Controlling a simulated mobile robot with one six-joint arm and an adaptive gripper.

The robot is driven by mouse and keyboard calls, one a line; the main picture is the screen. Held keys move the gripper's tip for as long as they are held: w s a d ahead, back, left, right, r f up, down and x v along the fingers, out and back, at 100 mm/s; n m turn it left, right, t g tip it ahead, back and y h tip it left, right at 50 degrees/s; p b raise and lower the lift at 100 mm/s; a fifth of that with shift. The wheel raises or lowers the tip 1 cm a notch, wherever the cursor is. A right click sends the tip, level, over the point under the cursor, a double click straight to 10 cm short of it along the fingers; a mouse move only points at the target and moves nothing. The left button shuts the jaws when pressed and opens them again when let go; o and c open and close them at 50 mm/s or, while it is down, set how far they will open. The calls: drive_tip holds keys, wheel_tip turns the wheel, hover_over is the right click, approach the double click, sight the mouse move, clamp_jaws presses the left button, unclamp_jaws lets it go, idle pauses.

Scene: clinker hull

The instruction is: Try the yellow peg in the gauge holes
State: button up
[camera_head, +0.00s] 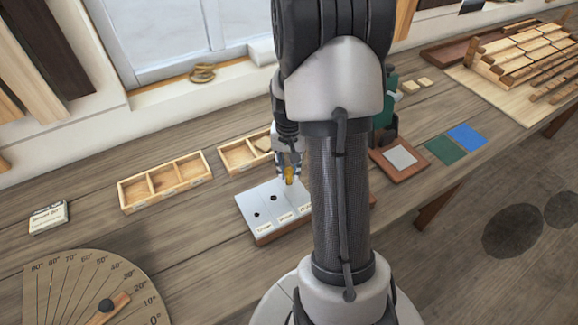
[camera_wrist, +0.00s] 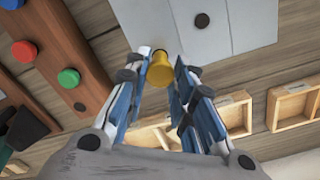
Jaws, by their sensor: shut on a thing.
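The gauge plate (camera_head: 263,222) is a light grey board on a wooden base with dark round holes and labels along its front. The yellow peg (camera_head: 289,175) is upright over its far right part. My gripper (camera_head: 288,168) is shut on the peg from above. In the wrist view the yellow peg (camera_wrist: 160,72) is between the fingertips of my gripper (camera_wrist: 163,66), beside the plate (camera_wrist: 245,22). One dark hole (camera_wrist: 201,20) shows there, apart from the peg. My arm covers the plate's right side.
A divided wooden tray (camera_head: 165,186) and a second tray (camera_head: 240,154) stand behind the plate. A brown board with coloured knobs (camera_wrist: 68,78) lies on the plate's other side. An angle board (camera_head: 70,290) is at front left. Bare bench lies left of the plate.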

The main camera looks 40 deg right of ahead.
drive_tip(key=shift+f+b, duration=0.7)
drive_tip(key=shift+f, duration=0.35)
idle(0.4)
drive_tip(key=shift+r+p, duration=2.05)
drive_tip(key=shift+r, duration=0.6)
